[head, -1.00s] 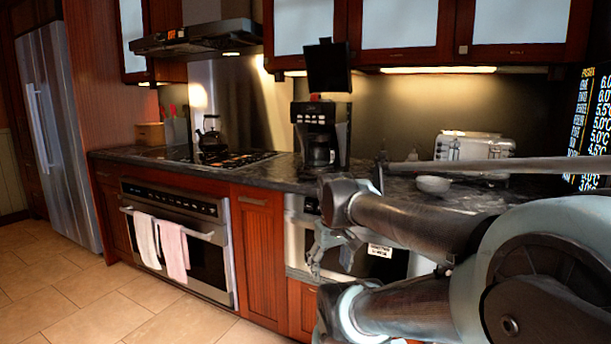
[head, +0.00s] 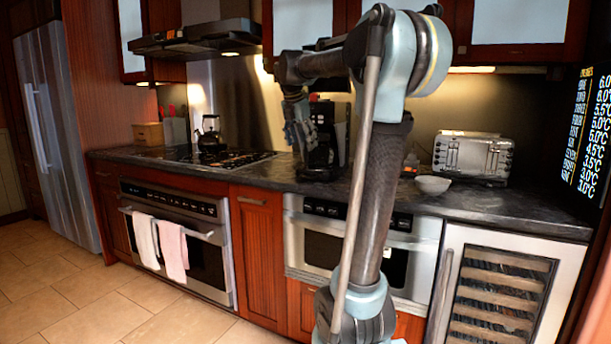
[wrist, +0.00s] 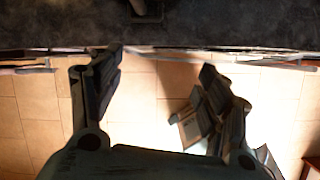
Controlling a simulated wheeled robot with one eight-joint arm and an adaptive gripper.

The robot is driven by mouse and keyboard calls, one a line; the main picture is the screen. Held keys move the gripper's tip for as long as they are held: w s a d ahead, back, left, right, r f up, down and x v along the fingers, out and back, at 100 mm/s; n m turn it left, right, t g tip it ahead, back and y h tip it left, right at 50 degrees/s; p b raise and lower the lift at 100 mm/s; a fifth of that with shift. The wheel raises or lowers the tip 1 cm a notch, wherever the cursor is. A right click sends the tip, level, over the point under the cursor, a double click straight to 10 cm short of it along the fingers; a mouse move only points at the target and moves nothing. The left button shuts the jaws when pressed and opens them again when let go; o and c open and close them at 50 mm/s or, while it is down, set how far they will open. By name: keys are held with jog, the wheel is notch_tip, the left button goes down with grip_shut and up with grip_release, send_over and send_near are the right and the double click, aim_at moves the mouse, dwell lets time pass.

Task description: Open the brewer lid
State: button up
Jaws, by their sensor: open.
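The brewer (head: 326,118) is a black coffee maker standing on the dark counter below the wall cabinets. Its lid (head: 332,86) is a flat black panel raised above the body, now largely hidden behind my arm. My gripper (head: 303,140) hangs fingers down at the left front of the brewer and covers part of it. I cannot tell whether it touches the brewer. In the wrist view my gripper (wrist: 162,60) has its two fingers apart with nothing between them.
The counter (head: 465,200) runs along the wall. A white bowl (head: 432,185) and a silver toaster (head: 473,156) stand to the right of the brewer. A stove with a kettle (head: 210,134) is to the left. Wall cabinets (head: 520,28) hang above.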

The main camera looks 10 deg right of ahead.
jog(key=w+r+n, duration=0.2)
jog(key=w, duration=0.1)
send_near(307, 177)
jog(key=shift+n, duration=0.3)
jog(key=x, duration=0.7)
jog(key=shift+w+f, duration=0.2)
jog(key=shift+w, duration=0.15)
jog(key=shift+c, duration=0.3)
jog(key=shift+s, duration=0.15)
grip_shut()
